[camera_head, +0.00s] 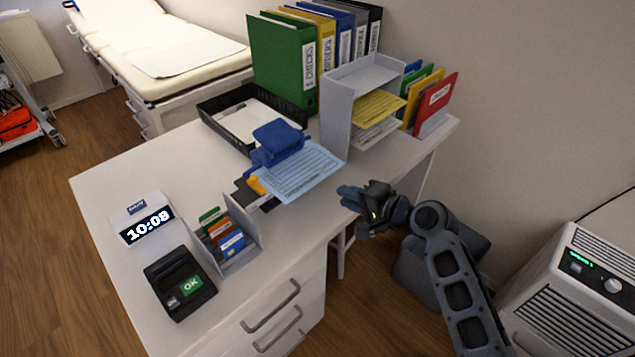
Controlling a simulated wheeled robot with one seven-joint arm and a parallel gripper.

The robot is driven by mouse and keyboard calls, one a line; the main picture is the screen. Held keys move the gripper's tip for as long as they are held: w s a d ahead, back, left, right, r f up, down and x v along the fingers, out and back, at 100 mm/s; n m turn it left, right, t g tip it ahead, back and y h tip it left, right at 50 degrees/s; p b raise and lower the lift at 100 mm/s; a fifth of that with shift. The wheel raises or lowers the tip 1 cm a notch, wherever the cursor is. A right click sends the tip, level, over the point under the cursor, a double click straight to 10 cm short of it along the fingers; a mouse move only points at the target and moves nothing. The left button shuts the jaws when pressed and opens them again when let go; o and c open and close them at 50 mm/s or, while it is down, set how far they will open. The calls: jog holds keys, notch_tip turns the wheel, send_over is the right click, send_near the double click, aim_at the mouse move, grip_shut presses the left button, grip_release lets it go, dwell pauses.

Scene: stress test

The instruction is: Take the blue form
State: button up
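The blue form (303,172) is a light blue printed sheet. It lies on the white desk (160,190), near the middle. A dark blue device (277,142), which looks like a hole punch, sits at its far left edge, and whether it grips the paper cannot be told. My gripper (347,197) is to the right of the form, near the desk's right edge and apart from the sheet. Its two blue-tipped fingers look slightly apart, with nothing between them.
A dark object with an orange part (256,186) lies at the form's left. A grey paper sorter (336,112) with yellow sheets stands behind right. A black tray (207,112), binders (282,60), a card holder (243,258), a clock (145,222) and a payment terminal (180,285) occupy the desk.

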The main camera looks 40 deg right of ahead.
aim_at(317, 182)
jog(key=shift+w+d+r+b+x, duration=0.15)
jog(key=shift+b+x, duration=0.55)
jog(key=shift+x, duration=1.05)
jog(key=shift+d+r+b+x, duration=0.15)
jog(key=shift+b+x, duration=0.55)
jog(key=shift+x, duration=1.05)
jog(key=shift+w+a+r+b+x, duration=0.15)
jog(key=shift+b+x, duration=0.55)
jog(key=shift+x, duration=1.1)
jog(key=shift+s+d, duration=0.1)
jog(key=shift+s, duration=0.05)
grip_shut()
jog(key=shift+r+p, duration=0.2)
jog(key=shift+p, duration=0.1)
jog(key=shift+s+f, duration=0.1)
jog(key=shift+s, duration=0.15)
jog(key=shift+s+d+p, duration=0.1)
jog(key=shift+s+p, duration=0.35)
jog(key=shift+s, duration=1.8)
jog(key=s+f+p+v, duration=0.1)
jog(key=f+p+v, duration=0.1)
jog(key=v, duration=0.9)
jog(key=shift+d+f, duration=0.1)
jog(key=shift+d, duration=0.05)
